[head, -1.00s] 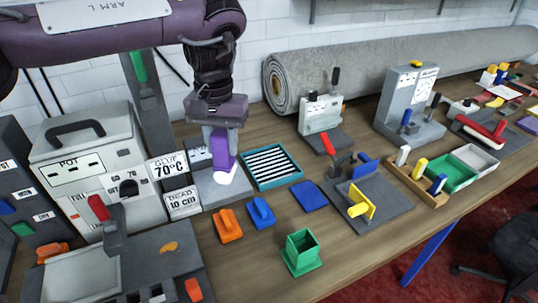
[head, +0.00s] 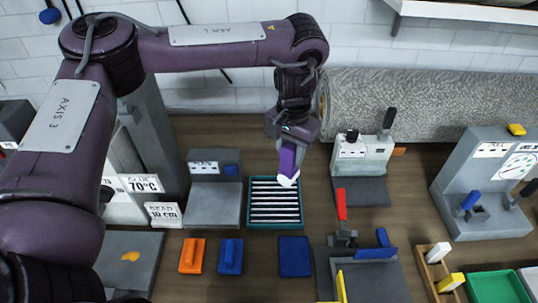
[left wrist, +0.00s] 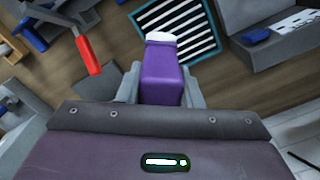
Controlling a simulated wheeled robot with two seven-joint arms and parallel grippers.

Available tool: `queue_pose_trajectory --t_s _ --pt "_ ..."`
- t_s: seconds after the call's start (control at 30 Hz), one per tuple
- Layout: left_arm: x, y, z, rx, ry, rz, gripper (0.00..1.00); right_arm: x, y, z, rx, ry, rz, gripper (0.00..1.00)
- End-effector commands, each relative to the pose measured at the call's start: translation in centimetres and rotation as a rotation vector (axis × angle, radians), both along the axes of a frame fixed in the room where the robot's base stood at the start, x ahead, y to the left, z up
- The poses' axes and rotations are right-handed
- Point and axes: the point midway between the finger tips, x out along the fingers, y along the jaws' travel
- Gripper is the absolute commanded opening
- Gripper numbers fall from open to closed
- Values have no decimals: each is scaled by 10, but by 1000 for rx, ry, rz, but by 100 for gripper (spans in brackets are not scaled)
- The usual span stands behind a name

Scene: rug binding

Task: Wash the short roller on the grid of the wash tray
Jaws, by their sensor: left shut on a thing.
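The short roller (head: 290,157) has a purple handle and a white roller end, which points down. My left gripper (head: 291,140) is shut on its handle. The teal wash tray (head: 274,228) with its black-and-white striped grid lies on the table. In the head view the white end overlaps the far right part of the grid; I cannot tell whether it touches. In the left wrist view the roller (left wrist: 162,75) sticks out between the fingers, its white end in front of the tray (left wrist: 142,20). My right gripper is not in view.
A grey stand (head: 213,205) is left of the tray. An orange block (head: 192,255) and blue blocks (head: 230,256) (head: 294,257) lie in front. A grey tool with a red lever (head: 341,204) stands to the right. A rolled rug (head: 430,105) lies behind.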

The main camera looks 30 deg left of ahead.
Motion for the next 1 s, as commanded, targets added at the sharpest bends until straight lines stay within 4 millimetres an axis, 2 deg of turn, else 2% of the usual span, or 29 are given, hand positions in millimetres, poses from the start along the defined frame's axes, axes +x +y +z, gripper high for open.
queue_pose_trajectory --t_s 0.03,0.1,0.23,0.4,0.67,0.83,1.0 --pt "-6 3 1 -5 14 -12 9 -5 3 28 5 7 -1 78" --pt "-11 8 -12 -4 14 -28 9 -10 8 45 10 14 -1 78" --pt "-22 23 -32 -4 11 -38 9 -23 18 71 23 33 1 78" --pt "-34 43 -49 -2 5 -36 9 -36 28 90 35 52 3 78" --pt "-41 55 -61 0 -1 -34 9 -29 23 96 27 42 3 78" --pt "-41 55 -70 -1 -2 -35 9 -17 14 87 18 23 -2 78" --pt "-41 55 -85 0 -2 -36 9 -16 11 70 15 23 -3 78"
